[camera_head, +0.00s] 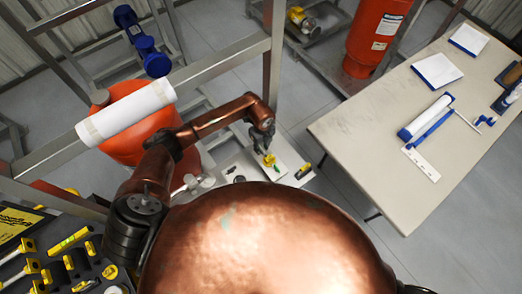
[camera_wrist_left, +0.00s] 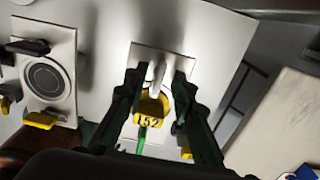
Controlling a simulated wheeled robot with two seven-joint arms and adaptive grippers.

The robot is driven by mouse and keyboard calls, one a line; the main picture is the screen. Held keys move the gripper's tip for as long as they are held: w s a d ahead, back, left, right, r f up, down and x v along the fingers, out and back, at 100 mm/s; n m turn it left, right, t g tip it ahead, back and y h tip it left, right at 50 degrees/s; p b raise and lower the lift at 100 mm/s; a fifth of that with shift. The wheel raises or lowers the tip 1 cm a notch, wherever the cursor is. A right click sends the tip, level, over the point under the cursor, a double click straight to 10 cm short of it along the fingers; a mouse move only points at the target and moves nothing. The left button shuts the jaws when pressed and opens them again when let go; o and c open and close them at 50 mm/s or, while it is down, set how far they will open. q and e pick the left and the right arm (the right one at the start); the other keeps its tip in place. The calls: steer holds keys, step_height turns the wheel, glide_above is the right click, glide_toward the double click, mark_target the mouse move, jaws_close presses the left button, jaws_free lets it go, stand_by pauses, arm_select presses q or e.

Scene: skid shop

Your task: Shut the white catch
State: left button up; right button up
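A pale panel (camera_head: 240,162) stands beyond my body in the head view, with small fittings on it. In the left wrist view a whitish catch-like piece (camera_wrist_left: 156,73) sits on a light plate (camera_wrist_left: 165,52), with a yellow tag marked 152 (camera_wrist_left: 150,108) just below it and a green strip under the tag. I cannot tell for sure that this piece is the white catch. My left gripper (camera_head: 263,143) is over the panel; in the wrist view its dark fingers (camera_wrist_left: 156,78) are spread on either side of the piece, with gaps visible. My right gripper is not in view.
Left in the wrist view is a plate with a round dark-ringed fitting (camera_wrist_left: 45,78) and yellow parts. A metal frame rail (camera_head: 225,62) with a white roll (camera_head: 125,112) runs beside my left arm. A table (camera_head: 360,125) stands right, across open floor.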

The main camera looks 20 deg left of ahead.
arm_select(q)
steer(key=shift+r+p, duration=1.1)
steer(key=shift+r, duration=0.35)
steer(key=shift+r+p, duration=1.45)
steer(key=shift+r, duration=0.6)
